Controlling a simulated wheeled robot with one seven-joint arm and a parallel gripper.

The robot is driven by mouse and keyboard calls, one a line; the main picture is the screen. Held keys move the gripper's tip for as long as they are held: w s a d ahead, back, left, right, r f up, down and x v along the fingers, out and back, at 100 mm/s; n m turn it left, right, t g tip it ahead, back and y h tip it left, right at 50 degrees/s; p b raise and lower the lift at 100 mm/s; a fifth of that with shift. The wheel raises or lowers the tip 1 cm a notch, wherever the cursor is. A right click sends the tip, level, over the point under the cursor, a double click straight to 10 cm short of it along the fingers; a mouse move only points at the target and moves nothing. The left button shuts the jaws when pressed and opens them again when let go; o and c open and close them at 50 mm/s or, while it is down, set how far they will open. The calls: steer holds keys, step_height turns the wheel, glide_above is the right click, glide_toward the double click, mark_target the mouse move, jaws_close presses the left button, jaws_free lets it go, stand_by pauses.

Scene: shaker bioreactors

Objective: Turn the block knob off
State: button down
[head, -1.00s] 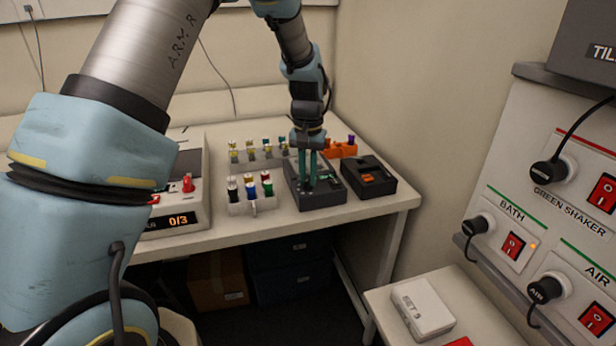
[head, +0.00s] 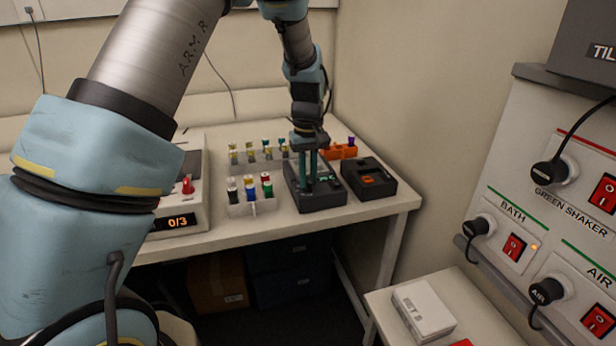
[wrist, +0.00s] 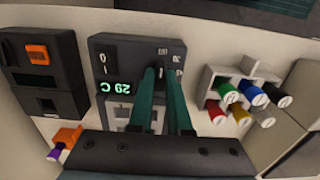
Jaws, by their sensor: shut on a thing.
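The block (head: 316,198) is a dark grey box on the bench, and it also fills the middle of the wrist view (wrist: 118,48). It has a green lit display (wrist: 119,87) that reads about 29 C, upside down in the wrist view, with 0 and I marks beside it. My gripper (head: 309,180) points down onto its top. In the wrist view the two green fingers (wrist: 162,75) are shut on the block knob, which is mostly hidden between them. I cannot read the knob's angle.
A second dark box with an orange part (head: 369,180) stands close on the right. A rack of coloured-cap tubes (head: 252,207) stands close on the left. An orange holder (head: 341,151) is behind. A shaker with a 0/3 display (head: 178,222) is further left.

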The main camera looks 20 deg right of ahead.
mark_target(308, 180)
stand_by(0.3)
steer(key=c, duration=0.9)
jaws_free()
steer(key=shift+o, duration=0.2)
steer(key=shift+r, duration=0.1)
step_height(308, 180, up, 11)
steer(key=b, duration=0.3)
steer(key=shift+f, duration=0.2)
steer(key=a+f, duration=0.3)
steer(key=a, duration=1.8)
steer(key=s+a+f+t, duration=0.1)
steer(key=s+a+f, duration=0.3)
steer(key=s+a, duration=0.4)
steer(key=a, duration=0.5)
steer(key=shift+s+t, duration=0.3)
steer(key=shift+s, duration=0.1)
